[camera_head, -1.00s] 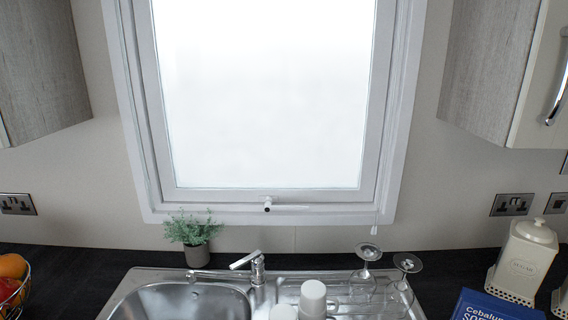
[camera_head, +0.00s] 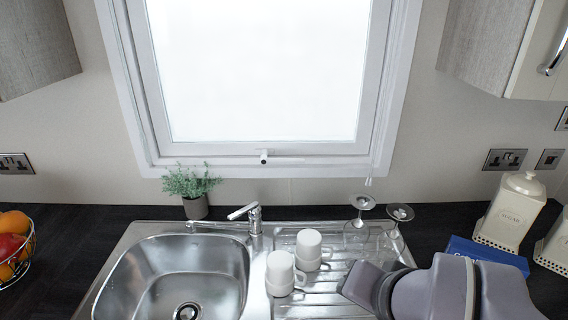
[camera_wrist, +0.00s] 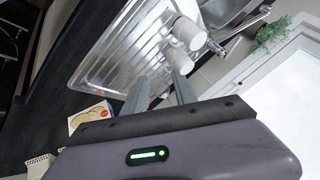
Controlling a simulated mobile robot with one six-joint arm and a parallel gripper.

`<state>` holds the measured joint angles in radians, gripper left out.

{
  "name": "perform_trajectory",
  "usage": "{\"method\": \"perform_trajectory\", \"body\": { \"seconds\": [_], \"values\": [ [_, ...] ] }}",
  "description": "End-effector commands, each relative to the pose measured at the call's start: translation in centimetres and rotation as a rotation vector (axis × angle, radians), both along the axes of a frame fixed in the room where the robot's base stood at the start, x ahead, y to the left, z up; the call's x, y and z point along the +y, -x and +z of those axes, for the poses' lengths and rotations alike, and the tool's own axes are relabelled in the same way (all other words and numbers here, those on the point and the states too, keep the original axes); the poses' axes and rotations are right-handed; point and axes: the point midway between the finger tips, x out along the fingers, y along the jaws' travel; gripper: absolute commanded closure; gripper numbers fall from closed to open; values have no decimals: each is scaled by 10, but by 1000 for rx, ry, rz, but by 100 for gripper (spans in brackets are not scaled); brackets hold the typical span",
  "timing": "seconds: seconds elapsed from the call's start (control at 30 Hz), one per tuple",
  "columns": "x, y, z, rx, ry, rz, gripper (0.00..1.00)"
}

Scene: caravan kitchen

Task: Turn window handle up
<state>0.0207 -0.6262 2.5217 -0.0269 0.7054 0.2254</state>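The white window (camera_head: 258,75) fills the upper middle of the head view. In the wrist view the window (camera_wrist: 285,95) is at the right edge, tilted; I cannot make out the handle there. My gripper (camera_wrist: 160,84) shows in the wrist view with two grey fingers apart and nothing between them. It is away from the window. In the head view only my arm shows, at the lower right.
Below the window are a sink (camera_head: 180,275), a tap (camera_head: 254,217) and a potted plant (camera_head: 195,207). Two white mugs (camera_head: 280,272) and upturned glasses (camera_head: 357,225) stand on the drainer. A blue box (camera_head: 487,254) and a sugar jar (camera_head: 510,210) are at right.

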Motion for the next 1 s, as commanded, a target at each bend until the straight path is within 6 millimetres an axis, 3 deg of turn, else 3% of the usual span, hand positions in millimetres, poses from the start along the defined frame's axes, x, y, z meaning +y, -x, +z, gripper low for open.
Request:
{"method": "perform_trajectory", "body": {
  "seconds": [0.1, 0.2, 0.3, 0.33, 0.43, 0.6, 0.77, 1.0],
  "values": [
    [-34, -113, -5, -230, -63, -224, 64],
    [-45, -203, -4, -476, -225, -329, 64],
    [-34, -268, -14, -668, -472, -326, 64],
    [-28, -281, -18, -707, -554, -310, 64],
    [-5, -304, -37, -775, -806, -227, 64],
    [21, -305, -57, -772, -1046, -120, 64],
    [33, -321, -54, -770, -1078, -98, 64],
    [60, -386, -41, -772, -1077, -98, 64]
  ]
}}
